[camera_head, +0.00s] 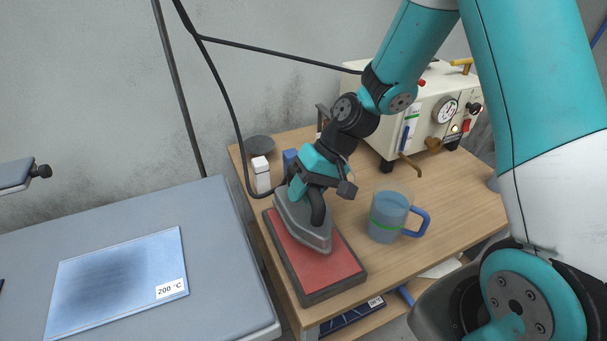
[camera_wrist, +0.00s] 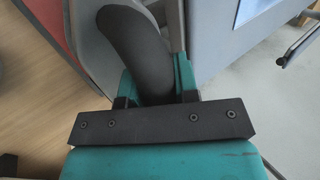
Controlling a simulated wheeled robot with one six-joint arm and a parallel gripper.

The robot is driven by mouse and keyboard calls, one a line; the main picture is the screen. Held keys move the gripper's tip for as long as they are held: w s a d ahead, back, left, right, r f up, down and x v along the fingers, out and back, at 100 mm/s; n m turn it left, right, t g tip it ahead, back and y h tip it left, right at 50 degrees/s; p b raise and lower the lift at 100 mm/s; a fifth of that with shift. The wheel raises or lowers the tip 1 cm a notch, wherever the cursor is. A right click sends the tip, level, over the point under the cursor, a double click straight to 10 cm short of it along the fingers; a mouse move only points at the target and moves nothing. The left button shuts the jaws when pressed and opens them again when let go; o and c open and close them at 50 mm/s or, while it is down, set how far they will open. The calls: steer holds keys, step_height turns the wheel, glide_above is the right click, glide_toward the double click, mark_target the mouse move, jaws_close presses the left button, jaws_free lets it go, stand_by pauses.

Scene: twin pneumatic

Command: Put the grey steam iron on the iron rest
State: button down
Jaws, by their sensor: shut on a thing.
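The grey steam iron (camera_head: 304,225) sits over the red iron rest (camera_head: 320,268) on the wooden table, its soleplate facing down. I cannot tell whether it touches the pad or hangs just above it. My gripper (camera_head: 314,190) is shut on the iron's dark handle from above and behind. In the wrist view the dark curved handle (camera_wrist: 138,50) lies between the teal fingers (camera_wrist: 155,82). A strip of the red rest (camera_wrist: 57,22) shows at the upper left there. The front part of the rest is bare.
A blue measuring jug (camera_head: 388,218) stands right of the rest. A white bottle (camera_head: 261,175) and a blue item (camera_head: 289,160) stand behind it. A steam generator (camera_head: 432,110) is at the back right. The ironing board (camera_head: 215,235) with a 200 °C sheet (camera_head: 115,280) lies left. A hose hangs overhead.

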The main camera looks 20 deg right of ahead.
mark_target(303, 209)
steer(key=shift+f, duration=1.95)
steer(key=shift+f, duration=0.15)
steer(key=c, duration=0.9)
jaws_free()
steer(key=shift+f, duration=0.1)
steer(key=shift+o, duration=0.2)
